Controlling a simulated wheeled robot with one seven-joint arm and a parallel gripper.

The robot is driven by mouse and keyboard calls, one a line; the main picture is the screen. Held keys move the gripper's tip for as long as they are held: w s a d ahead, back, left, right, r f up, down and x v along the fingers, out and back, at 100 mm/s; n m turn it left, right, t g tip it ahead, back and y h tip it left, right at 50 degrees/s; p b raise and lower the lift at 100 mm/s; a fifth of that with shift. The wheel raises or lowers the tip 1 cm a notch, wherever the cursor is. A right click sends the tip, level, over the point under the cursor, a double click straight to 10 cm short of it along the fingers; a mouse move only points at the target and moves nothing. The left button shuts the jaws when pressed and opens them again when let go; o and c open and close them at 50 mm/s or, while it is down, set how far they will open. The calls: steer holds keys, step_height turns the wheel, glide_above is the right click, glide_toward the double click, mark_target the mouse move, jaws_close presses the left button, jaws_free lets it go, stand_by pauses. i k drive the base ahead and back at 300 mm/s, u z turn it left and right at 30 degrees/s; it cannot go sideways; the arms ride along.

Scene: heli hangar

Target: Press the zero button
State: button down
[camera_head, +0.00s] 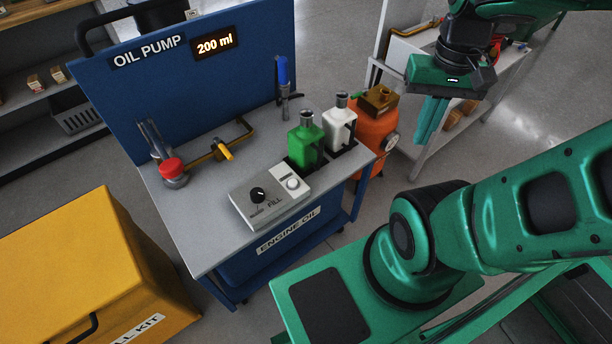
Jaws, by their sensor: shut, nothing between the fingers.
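A grey control box (262,208) sits near the front edge of the oil pump bench. It has a black knob (258,194) marked FILL and, on its right part, a round white button (293,184). The lettering by this button is too small to read, so I cannot tell for sure that it is the zero button. A display (214,43) on the blue back panel reads 200 ml. My gripper (430,135) is shut and empty, fingers pointing down. It hangs to the right of the bench, well apart from the control box.
A green bottle (305,143) and a white bottle (340,124) stand behind the box. A red knob (172,168) and yellow-handled valve (222,151) are at left. An orange container (375,135) stands right of the bench, a yellow chest (95,262) at left.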

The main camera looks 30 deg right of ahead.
mark_target(293, 182)
steer(key=z, duration=1.95)
steer(key=k, duration=1.6)
steer(key=u, duration=1.1)
steer(key=i, duration=0.5)
steer(key=u, duration=0.05)
